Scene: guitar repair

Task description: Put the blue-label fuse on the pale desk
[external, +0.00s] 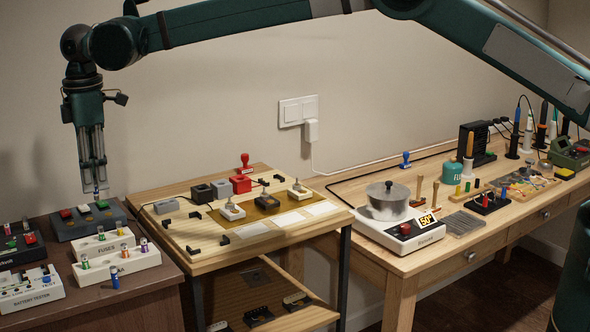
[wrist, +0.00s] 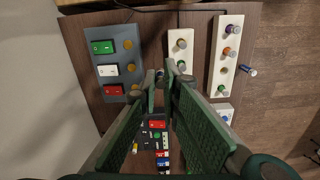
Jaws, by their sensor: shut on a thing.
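My gripper (external: 97,190) is at the left, above the dark brown desk, with its fingers pointing down. It is shut on a small fuse (external: 96,191), whose end shows dark bluish at the fingertips; its label is mostly hidden. In the wrist view the fingertips (wrist: 166,75) meet over the brown desk. Another fuse with a blue body (external: 114,277) is on the brown desk beside the front white fuse block; it also shows in the wrist view (wrist: 247,70). The pale desk (external: 455,255) stands at the right, beyond the middle wooden bench.
Two white fuse blocks (external: 118,265) hold several coloured fuses below my gripper. A grey switch box (external: 84,222) stands behind them. The middle bench (external: 190,257) carries small parts.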

